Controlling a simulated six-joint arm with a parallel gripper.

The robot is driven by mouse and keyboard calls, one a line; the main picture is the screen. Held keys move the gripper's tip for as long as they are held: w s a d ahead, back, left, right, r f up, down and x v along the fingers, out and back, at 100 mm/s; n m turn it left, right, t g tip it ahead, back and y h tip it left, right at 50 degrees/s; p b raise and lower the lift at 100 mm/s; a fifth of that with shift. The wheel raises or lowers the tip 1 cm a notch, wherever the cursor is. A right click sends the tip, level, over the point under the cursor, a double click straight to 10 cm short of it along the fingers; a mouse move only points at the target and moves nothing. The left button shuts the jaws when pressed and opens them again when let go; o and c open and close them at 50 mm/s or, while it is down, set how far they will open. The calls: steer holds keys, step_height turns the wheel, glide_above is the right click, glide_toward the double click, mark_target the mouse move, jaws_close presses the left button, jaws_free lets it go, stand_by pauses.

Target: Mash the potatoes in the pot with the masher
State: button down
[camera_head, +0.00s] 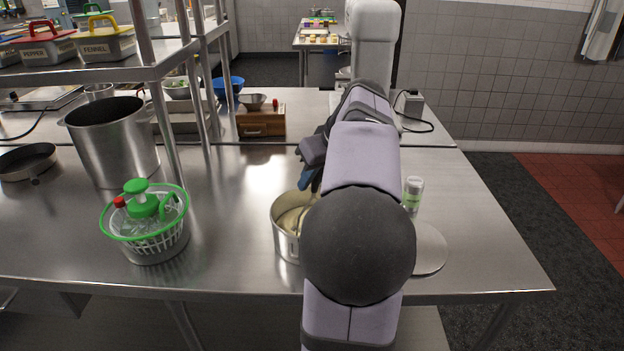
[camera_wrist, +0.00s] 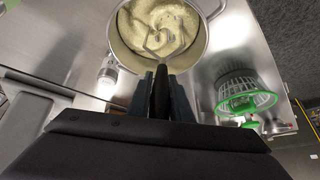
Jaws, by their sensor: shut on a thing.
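The pot (camera_head: 284,240) is a round metal pot near the front of the steel table, partly hidden by my arm. In the wrist view the pot (camera_wrist: 197,62) holds pale, creamy mashed potatoes (camera_wrist: 172,22) with swirls and ridges. My gripper (camera_wrist: 160,85) is shut on the dark handle of the masher (camera_wrist: 155,42). The masher's bent wire end reaches into the potatoes. In the head view my gripper (camera_head: 312,178) is above the pot, mostly behind my arm, and the masher's lower end is hidden there.
A green-and-white salad spinner (camera_head: 148,228) stands left of the pot. A large steel stockpot (camera_head: 112,145) is behind it. A small shaker bottle (camera_head: 413,194) and a round metal disc (camera_head: 431,248) are right of the pot. The table between spinner and pot is clear.

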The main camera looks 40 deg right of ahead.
step_height(320, 180, up, 11)
steer(key=p, duration=0.8)
steer(key=shift+p, duration=0.35)
steer(key=shift+d, duration=0.1)
